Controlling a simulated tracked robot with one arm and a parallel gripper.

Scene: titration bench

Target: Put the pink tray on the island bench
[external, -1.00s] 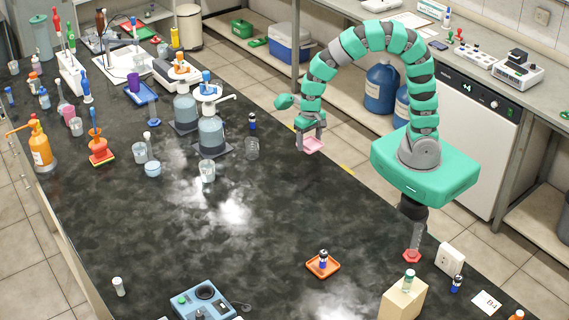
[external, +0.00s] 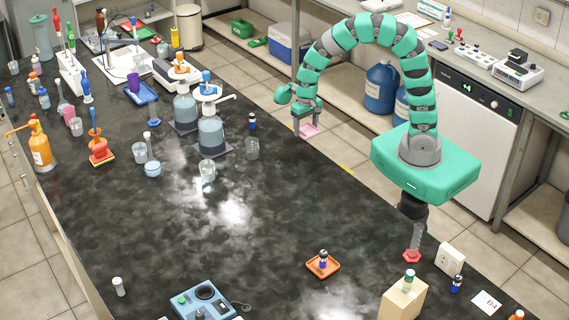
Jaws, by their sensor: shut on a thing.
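The pink tray (external: 308,131) is a small, shallow square. My gripper (external: 306,125) points down and is shut on it. In this view the tray shows near the right edge of the island bench (external: 180,255), the long dark mottled top. I cannot tell exactly how high the tray is, or whether it touches the bench. The gripper's fingers hide part of the tray.
An orange tray (external: 323,264) with a small vial lies nearer the front. The middle of the bench is mostly clear.

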